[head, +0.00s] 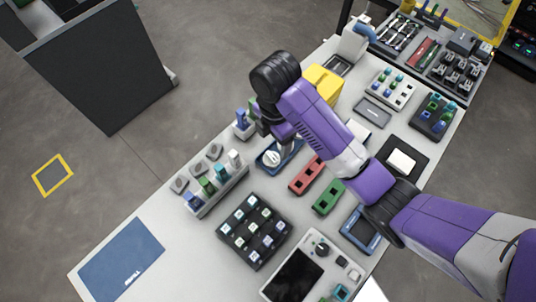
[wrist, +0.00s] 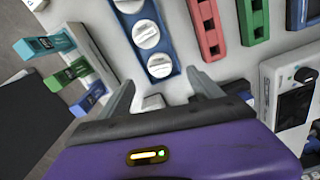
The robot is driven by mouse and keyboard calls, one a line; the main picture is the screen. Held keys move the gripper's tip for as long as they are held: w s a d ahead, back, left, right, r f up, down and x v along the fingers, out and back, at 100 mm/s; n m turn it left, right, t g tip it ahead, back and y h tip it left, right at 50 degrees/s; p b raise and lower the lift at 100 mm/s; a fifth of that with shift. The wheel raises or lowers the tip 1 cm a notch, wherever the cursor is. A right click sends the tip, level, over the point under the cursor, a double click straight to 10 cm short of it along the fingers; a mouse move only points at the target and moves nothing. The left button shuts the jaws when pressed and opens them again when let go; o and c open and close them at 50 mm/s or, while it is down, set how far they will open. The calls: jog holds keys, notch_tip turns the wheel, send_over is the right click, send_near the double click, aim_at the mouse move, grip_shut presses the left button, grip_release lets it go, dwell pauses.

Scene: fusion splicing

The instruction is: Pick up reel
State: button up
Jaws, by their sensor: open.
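White reels (wrist: 146,34) sit in a row in a blue tray (wrist: 167,45) in the wrist view, one of them (wrist: 160,66) nearest my gripper. In the head view a white reel (head: 271,157) shows in the blue tray (head: 264,168), partly hidden by my arm. My gripper (wrist: 163,88) is open and empty. Its two fingers point toward the near end of the tray, one on each side of it in the picture. I cannot tell how high the fingertips are above the reels.
A red holder (head: 307,174) and a green holder (head: 328,197) lie right of the tray. A rack with coloured-top bottles (head: 216,186) stands to its left, and a black block tray (head: 254,231) is nearer. A yellow box (head: 323,84) stands behind. The table's near-left part holds a blue mat (head: 118,262).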

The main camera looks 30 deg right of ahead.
aim_at(272, 156)
jog(key=shift+w+a+f+b, duration=0.1)
jog(key=shift+f+b, duration=1.05)
jog(key=shift+f, duration=0.25)
jog(key=shift+a+f+p, duration=0.2)
jog(key=shift+f+p, duration=0.35)
jog(key=shift+f, duration=1.95)
jog(key=c, duration=1.2)
